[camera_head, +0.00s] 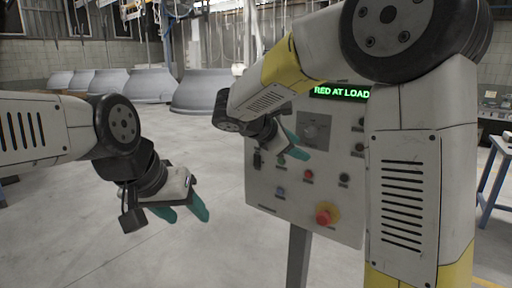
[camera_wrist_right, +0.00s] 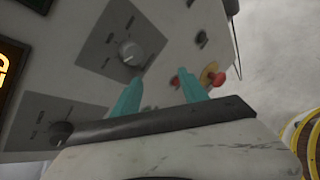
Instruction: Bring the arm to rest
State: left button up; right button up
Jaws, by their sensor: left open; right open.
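My left gripper (camera_head: 186,213) hangs at the left of the head view over the grey floor, its teal fingers apart and empty. My right gripper (camera_head: 297,146) is in front of the upper part of a control panel (camera_head: 335,221), partly hidden by my right arm. In the right wrist view the right gripper's teal fingers (camera_wrist_right: 160,98) are spread with nothing between them. They point at the panel face, near a round knob (camera_wrist_right: 131,53). Whether they touch the panel cannot be told.
The panel stands on a post (camera_head: 298,258) and carries a red emergency button (camera_head: 326,214) and a green lit display (camera_head: 341,92). Large grey hoods (camera_head: 200,92) stand in a row at the back. A blue-legged table (camera_head: 494,180) is at the right. The floor at left is clear.

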jog(key=s+d+f+m+g+y, duration=0.3)
jog(key=s+d+m, duration=0.25)
jog(key=s, duration=0.25)
jog(key=s+a+f+m+t+y, duration=0.1)
jog(key=s+a+f+m+y, duration=0.1)
jog(key=s+m+y, duration=0.6)
jog(key=shift+s+f+m+t, duration=0.2)
jog(key=shift+s+m+t, duration=0.2)
jog(key=shift+s+m, duration=2.85)
jog(key=shift+s+n, duration=0.6)
